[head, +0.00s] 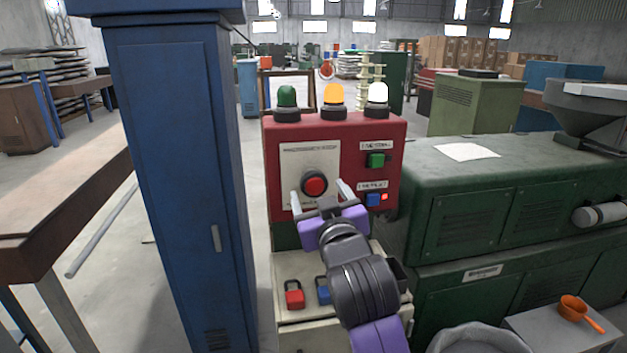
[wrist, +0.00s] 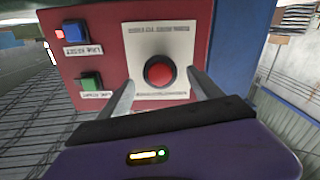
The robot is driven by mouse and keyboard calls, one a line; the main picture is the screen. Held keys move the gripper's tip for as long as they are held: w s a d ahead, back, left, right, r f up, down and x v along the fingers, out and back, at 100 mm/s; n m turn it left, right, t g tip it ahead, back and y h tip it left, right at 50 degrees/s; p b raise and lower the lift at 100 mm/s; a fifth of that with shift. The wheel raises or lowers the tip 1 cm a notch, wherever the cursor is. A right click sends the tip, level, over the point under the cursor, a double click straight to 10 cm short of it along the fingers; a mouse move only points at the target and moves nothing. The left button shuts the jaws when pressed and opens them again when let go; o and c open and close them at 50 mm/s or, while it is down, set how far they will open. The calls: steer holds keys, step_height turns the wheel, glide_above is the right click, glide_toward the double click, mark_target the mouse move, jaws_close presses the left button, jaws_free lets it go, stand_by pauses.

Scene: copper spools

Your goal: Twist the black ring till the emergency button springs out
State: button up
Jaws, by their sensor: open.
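The red emergency button (head: 315,186) sits in its black ring (head: 304,178) on a pale plate (head: 297,156) on the front of a red control box (head: 398,140). In the wrist view the button (wrist: 159,71) and ring (wrist: 146,79) show at the upper middle, between my two fingers. My gripper (head: 319,189) is open and empty, with one finger on each side of the button. The fingertips look close to the plate. I cannot tell whether they touch the ring.
A green button (head: 376,160) and a blue button (head: 373,200) with a lit red lamp sit to the right. Green, amber and white lamps top the box. A tall blue cabinet (head: 165,130) stands close on the left, a green machine (head: 480,170) on the right. Padlocks (head: 294,298) lie below.

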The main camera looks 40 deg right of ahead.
mark_target(315, 187)
steer(key=p+x, duration=0.1)
steer(key=x, duration=0.4)
steer(key=shift+w+d, duration=0.15)
steer(key=shift+w, duration=0.1)
steer(key=shift+c, duration=0.4)
